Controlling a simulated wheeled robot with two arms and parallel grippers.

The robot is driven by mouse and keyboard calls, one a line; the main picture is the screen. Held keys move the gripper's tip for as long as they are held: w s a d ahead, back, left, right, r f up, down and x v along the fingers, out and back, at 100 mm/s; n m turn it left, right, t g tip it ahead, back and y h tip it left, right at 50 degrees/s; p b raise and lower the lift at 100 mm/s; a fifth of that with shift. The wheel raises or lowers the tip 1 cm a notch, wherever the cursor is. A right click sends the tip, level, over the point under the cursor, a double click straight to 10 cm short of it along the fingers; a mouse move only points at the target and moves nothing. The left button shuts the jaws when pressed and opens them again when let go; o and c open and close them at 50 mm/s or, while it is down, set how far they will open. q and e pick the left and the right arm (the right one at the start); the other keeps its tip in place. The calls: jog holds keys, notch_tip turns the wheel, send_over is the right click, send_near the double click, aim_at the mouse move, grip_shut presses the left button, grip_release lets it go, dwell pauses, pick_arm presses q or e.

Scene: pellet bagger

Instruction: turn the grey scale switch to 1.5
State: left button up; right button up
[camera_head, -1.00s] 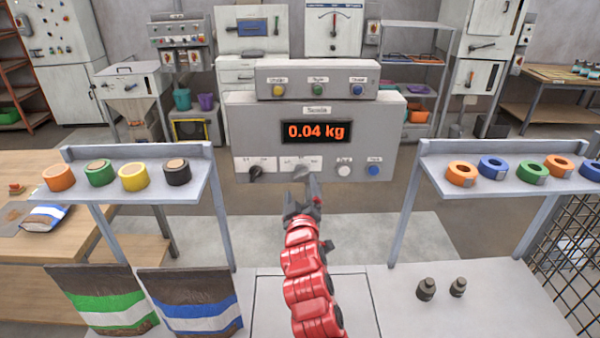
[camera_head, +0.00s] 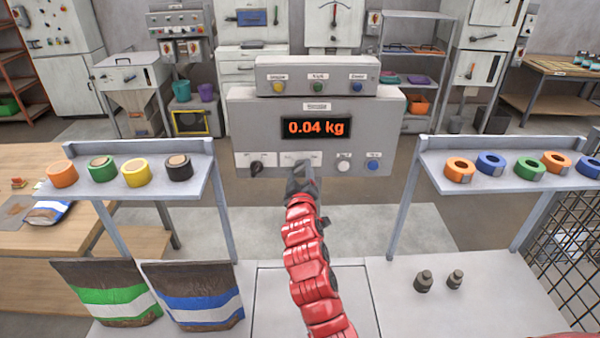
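The scale (camera_head: 250,130) is a grey box with a display (camera_head: 316,128) reading 0.04 kg in orange. The grey scale switch (camera_head: 303,164) sits low on its front, below a pale label strip. It is mostly covered by my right gripper, so its setting cannot be read. My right gripper (camera_head: 302,174), on the red arm from the bottom, has its fingertips at the switch. I cannot tell whether they are closed on it. My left gripper is not in view.
A black switch (camera_head: 256,168) is left of the grey one. A white button (camera_head: 343,166) and a blue button (camera_head: 373,166) are to the right. Shelves with tape rolls flank the scale. Two bags lie at front left, two dark weights (camera_head: 424,281) at front right.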

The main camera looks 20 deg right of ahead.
jog(key=c, duration=0.8)
jog(key=shift+f+n, duration=0.1)
jog(key=shift+n, duration=0.2)
jog(key=n, duration=0.3)
jog(key=shift+a, duration=0.15)
jog(key=n, duration=0.6)
jog(key=shift+f, duration=0.2)
jog(key=o, duration=1.4)
